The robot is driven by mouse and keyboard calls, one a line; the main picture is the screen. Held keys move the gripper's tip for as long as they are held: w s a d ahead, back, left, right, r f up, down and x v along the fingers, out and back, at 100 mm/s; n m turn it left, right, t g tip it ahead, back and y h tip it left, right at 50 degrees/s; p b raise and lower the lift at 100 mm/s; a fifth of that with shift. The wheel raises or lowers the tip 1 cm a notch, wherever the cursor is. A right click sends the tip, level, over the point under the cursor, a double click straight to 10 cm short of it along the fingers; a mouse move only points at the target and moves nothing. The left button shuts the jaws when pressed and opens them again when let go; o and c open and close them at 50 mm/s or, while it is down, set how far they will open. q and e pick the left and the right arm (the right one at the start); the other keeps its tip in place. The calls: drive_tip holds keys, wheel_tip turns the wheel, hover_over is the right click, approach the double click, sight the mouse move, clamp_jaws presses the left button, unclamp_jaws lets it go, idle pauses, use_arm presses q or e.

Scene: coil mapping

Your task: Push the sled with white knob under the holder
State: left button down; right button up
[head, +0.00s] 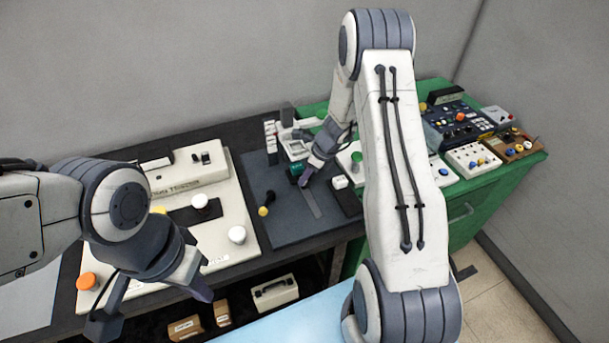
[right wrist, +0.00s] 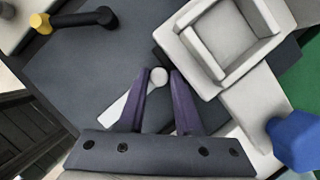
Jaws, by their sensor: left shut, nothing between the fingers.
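The white knob (right wrist: 159,76) shows in the right wrist view between the tips of my right gripper (right wrist: 159,70). A pale flat strip (right wrist: 118,112) runs from beside the knob toward the lower left; I cannot tell whether it is the sled or its track. The purple fingers stand apart with narrow gaps beside the knob. The white square-framed holder (right wrist: 222,45) is just right of the knob, and shows in the head view (head: 296,148). There my right gripper (head: 308,174) is low beside it, hiding the knob. My left gripper (head: 201,291) is shut and empty at lower left.
A dark grey plate (head: 285,222) carries a yellow-and-black handle (head: 264,207). A cream panel with knobs (head: 240,205) is left of it. A green bench (head: 532,159) with control boxes (head: 472,158) is at the right. A blue knob (right wrist: 294,140) is near the holder.

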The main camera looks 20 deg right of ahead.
drive_tip(key=o, duration=0.3)
drive_tip(key=shift+w, duration=0.25)
drive_tip(key=shift+s, duration=0.1)
drive_tip(key=shift+r, duration=0.15)
drive_tip(key=v, duration=1)
drive_tip(key=shift+p, duration=0.3)
drive_tip(key=shift+r, duration=0.1)
